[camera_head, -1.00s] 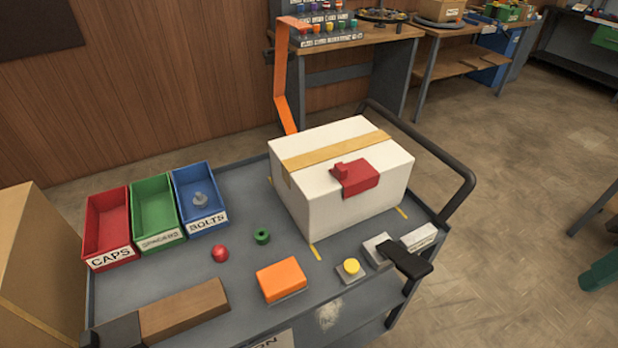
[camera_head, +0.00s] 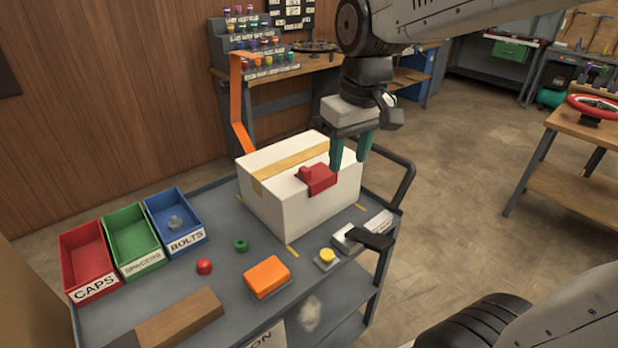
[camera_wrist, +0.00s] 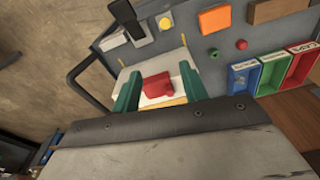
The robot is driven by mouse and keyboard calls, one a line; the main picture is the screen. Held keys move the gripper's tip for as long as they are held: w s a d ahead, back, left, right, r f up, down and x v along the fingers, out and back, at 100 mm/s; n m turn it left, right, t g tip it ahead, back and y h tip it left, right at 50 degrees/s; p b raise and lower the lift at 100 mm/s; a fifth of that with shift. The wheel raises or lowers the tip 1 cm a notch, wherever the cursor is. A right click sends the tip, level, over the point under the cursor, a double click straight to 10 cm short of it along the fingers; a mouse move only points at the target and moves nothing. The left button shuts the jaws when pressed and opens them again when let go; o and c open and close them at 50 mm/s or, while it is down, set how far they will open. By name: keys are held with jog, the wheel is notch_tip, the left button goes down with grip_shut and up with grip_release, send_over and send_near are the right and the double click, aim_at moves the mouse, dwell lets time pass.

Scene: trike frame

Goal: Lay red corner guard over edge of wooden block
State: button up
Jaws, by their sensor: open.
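The red corner guard (camera_head: 318,180) lies over the upper front edge of a white box (camera_head: 275,207), with a small raised part on top. The guard also shows between my fingers in the wrist view (camera_wrist: 158,86). My gripper (camera_head: 350,162) has two teal fingers, open and empty, pointing down just right of the guard in the head view. Whether a finger touches the guard or box is unclear. The wooden block (camera_head: 180,318) lies at the cart's front left, brown and long, well away from my gripper.
The grey cart top (camera_head: 225,282) also holds red, green and blue bins (camera_head: 175,222), an orange block (camera_head: 267,277), a red ball (camera_head: 204,266), a green ring (camera_head: 240,244) and a yellow button (camera_head: 327,255). An orange upright (camera_head: 238,105) stands behind the box.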

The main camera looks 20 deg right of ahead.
jog(key=n, duration=0.2)
send_near(305, 169)
jog(key=f, duration=0.6)
jog(key=w+f, duration=0.1)
jog(key=f, duration=0.1)
jog(key=shift+f, duration=0.15)
jog(key=shift+a+f, duration=0.1)
jog(key=shift+f, duration=0.3)
grip_shut()
